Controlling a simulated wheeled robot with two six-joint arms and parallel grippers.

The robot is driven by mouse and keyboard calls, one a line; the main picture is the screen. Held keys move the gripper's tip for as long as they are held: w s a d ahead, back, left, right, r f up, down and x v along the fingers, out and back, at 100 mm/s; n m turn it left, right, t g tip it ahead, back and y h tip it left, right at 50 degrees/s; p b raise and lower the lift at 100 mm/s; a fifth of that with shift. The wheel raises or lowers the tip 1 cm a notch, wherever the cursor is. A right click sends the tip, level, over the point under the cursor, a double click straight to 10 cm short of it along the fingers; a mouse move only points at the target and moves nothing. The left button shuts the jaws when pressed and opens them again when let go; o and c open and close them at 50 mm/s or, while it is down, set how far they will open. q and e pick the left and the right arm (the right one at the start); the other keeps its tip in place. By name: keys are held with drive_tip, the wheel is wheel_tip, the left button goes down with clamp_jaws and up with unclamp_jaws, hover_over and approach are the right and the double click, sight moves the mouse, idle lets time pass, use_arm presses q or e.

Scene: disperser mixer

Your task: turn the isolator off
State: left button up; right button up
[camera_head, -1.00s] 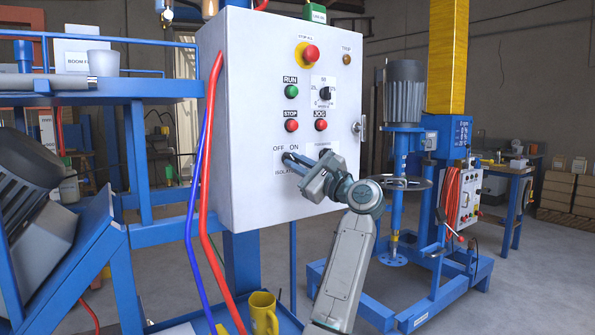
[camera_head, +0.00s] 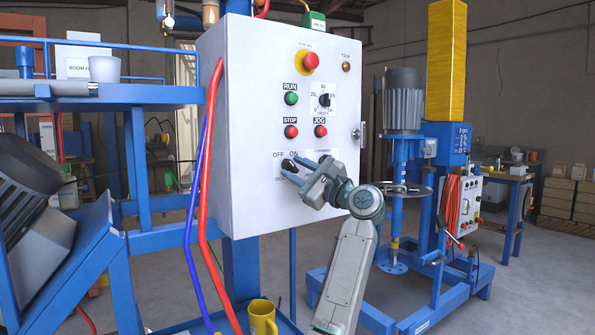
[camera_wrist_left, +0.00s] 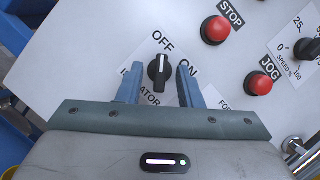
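The isolator knob (camera_head: 289,166) is a black rotary switch on the front of the white control panel (camera_head: 240,100), below the OFF and ON labels. In the left wrist view the knob (camera_wrist_left: 159,70) has a white line that points toward OFF. My left gripper (camera_head: 304,170) is just off the panel, to the right of the knob in the head view. In the left wrist view its blue fingers (camera_wrist_left: 160,76) are apart, with the knob showing between their tips and nothing gripped. My right gripper is in neither view.
Red stop button (camera_head: 291,131), green run button (camera_head: 291,98), red jog button (camera_head: 320,131) and a yellow-ringed stop-all button (camera_head: 311,61) sit above the knob. A mixer stand (camera_head: 403,150) is at the right.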

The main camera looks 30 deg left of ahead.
use_arm(q)
drive_tip(key=b+v, duration=0.1)
drive_tip(key=v, duration=1)
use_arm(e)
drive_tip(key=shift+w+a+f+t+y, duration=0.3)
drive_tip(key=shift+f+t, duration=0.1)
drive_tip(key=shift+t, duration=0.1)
use_arm(q)
drive_tip(key=shift+a, duration=0.1)
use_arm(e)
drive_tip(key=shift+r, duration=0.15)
